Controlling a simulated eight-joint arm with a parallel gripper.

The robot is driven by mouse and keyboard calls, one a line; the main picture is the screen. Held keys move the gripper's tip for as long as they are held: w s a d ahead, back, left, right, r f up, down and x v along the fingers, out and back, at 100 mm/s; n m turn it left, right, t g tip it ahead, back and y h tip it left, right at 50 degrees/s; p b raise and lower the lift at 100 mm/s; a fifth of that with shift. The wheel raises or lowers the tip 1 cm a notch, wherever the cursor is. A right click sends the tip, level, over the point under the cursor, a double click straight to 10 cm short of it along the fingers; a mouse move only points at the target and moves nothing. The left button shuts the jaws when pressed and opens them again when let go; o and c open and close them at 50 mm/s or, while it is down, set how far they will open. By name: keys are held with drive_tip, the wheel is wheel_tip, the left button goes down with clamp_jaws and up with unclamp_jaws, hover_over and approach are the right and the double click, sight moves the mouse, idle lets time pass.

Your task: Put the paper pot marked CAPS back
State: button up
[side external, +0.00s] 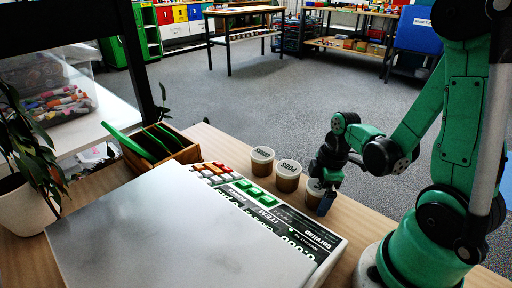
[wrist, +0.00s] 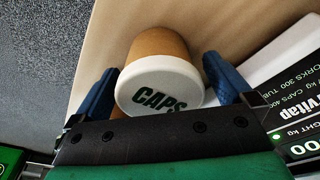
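The paper pot marked CAPS (wrist: 165,95) is a brown pot with a white lid and dark green letters. In the wrist view it sits between the two blue fingers of my gripper (wrist: 160,68). The fingers stand apart on either side of it, with a narrow gap showing on the right. In the side view the pot (side external: 313,188) is the nearest of a row on the wooden table, partly hidden by my gripper (side external: 325,200). It looks upright, but I cannot tell whether it touches the table.
Two similar lidded pots, one in the middle (side external: 288,173) and one farther left (side external: 262,160), stand beside it. A counting scale (side external: 170,235) with green keys fills the front. A wooden box (side external: 165,150) and a potted plant (side external: 25,205) stand at left.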

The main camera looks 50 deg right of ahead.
drive_tip(key=shift+r, duration=0.15)
drive_tip(key=r, duration=0.7)
drive_tip(key=s+d+r, duration=0.1)
drive_tip(key=r, duration=0.3)
drive_tip(key=shift+s+d+r, duration=0.1)
drive_tip(key=shift+r, duration=0.05)
drive_tip(key=w+a+r+m+t+h, duration=0.1)
drive_tip(key=w+a+m+t, duration=0.5)
drive_tip(key=a+m, duration=0.3)
drive_tip(key=shift+w+a+r, duration=0.15)
drive_tip(key=shift+w+a, duration=0.1)
drive_tip(key=shift+a, duration=0.1)
